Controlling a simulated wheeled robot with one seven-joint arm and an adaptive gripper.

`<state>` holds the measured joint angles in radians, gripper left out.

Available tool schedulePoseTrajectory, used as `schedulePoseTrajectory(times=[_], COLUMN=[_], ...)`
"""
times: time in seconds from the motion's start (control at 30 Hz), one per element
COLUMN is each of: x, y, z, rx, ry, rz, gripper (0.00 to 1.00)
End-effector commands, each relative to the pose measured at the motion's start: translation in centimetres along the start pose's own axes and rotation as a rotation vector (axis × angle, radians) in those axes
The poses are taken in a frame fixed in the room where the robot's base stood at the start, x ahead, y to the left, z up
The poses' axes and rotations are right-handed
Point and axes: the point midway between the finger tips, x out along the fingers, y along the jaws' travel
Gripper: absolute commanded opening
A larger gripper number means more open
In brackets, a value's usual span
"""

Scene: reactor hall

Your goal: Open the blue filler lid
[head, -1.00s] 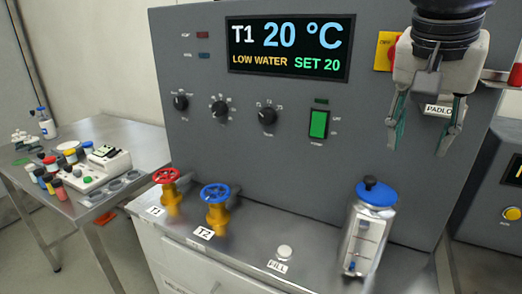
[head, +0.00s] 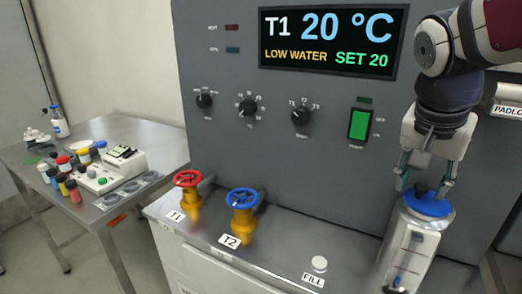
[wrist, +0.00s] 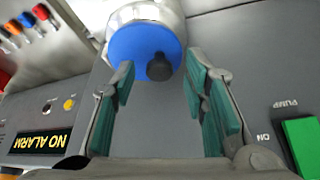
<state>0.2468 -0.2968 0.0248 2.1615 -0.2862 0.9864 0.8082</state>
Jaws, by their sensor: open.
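The blue filler lid (head: 427,206) sits flat on top of the clear and silver filler vessel (head: 410,245) at the right of the bench in the head view. It has a dark knob (head: 421,190) on top. My gripper (head: 424,190) points down over the lid, with its fingers on either side of the knob. In the wrist view my gripper (wrist: 166,100) is open, its green pads apart. The blue lid (wrist: 135,47) and its dark knob (wrist: 159,67) show beyond the fingertips.
A grey panel (head: 225,100) with a display (head: 332,42) stands behind the bench, close to my arm. A red valve (head: 187,180), a blue valve (head: 242,200) and a FILL button (head: 319,264) are left of the vessel. A side table (head: 75,215) holds several bottles.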

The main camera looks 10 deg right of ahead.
Motion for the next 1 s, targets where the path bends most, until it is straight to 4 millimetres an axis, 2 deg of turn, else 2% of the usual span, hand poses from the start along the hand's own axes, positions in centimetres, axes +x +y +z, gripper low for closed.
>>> schedulePoseTrajectory(times=[0.37, 0.53, 0.57, 0.8, 1.0], x=[0.52, 0.51, 0.51, 0.37, -0.41], y=[0.0, -0.01, -0.01, 0.13, 0.85], z=[-0.02, -0.01, -0.01, -0.05, -0.42], rx=[0.0, 0.0, 0.0, 0.007, 0.056], ry=[0.0, 0.0, 0.0, -0.006, -0.05], rz=[-0.001, -0.001, -0.001, -0.013, -0.127], gripper=[0.41, 0.02, 0.0, 0.0, 0.0])
